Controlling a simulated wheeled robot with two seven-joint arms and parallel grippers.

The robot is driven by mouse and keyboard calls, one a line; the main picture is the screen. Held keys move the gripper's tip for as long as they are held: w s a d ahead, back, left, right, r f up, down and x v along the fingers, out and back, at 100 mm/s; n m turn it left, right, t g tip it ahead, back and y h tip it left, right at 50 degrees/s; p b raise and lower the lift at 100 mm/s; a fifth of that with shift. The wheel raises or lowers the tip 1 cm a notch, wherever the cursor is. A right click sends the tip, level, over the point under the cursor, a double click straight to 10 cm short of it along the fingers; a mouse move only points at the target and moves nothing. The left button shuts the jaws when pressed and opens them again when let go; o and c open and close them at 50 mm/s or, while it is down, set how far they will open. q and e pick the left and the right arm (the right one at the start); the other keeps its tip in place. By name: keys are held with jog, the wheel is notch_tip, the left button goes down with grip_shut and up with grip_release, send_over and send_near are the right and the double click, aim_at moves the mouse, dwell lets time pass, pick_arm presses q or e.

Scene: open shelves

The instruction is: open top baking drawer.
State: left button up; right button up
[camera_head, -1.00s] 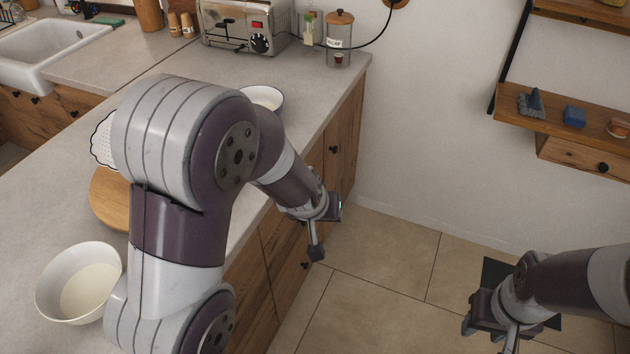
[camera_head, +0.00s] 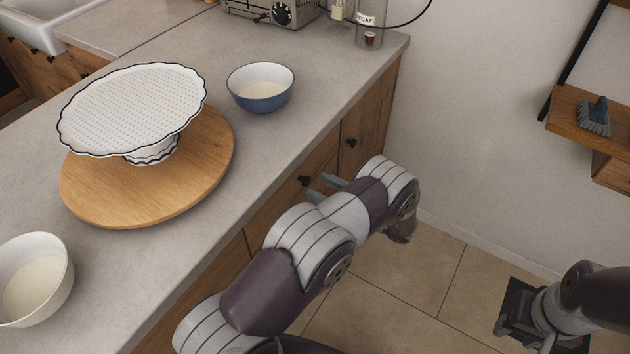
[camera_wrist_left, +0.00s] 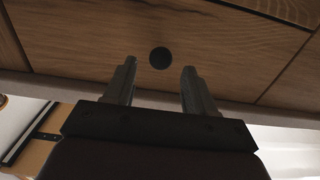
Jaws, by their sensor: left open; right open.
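The wooden drawer front (camera_head: 283,199) sits just under the counter edge and looks flush with the cabinet face. Its dark round knob (camera_head: 304,181) also shows in the left wrist view (camera_wrist_left: 160,58). My left gripper (camera_head: 324,187) is open and points at this front. In the left wrist view its two fingers (camera_wrist_left: 159,72) straddle the knob's position, with the knob just beyond the tips and clear gaps at both sides. I see no contact. My right gripper (camera_head: 510,335) is open and empty, low over the floor at the lower right, partly cut off by its arm.
The grey counter (camera_head: 200,245) carries a white cake stand (camera_head: 135,105) on a round wooden board (camera_head: 205,185), a blue bowl (camera_head: 262,98) and a white bowl (camera_head: 55,270). A wall shelf (camera_head: 570,120) is at the right. The tiled floor between is clear.

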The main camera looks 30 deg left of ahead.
pick_arm(q)
jog(key=shift+w+a, duration=0.1)
jog(key=shift+a, duration=1.2)
grip_shut()
pick_arm(e)
jog(key=shift+s+r, duration=0.1)
jog(key=shift+r, duration=0.1)
pick_arm(q)
jog(key=shift+d, duration=0.1)
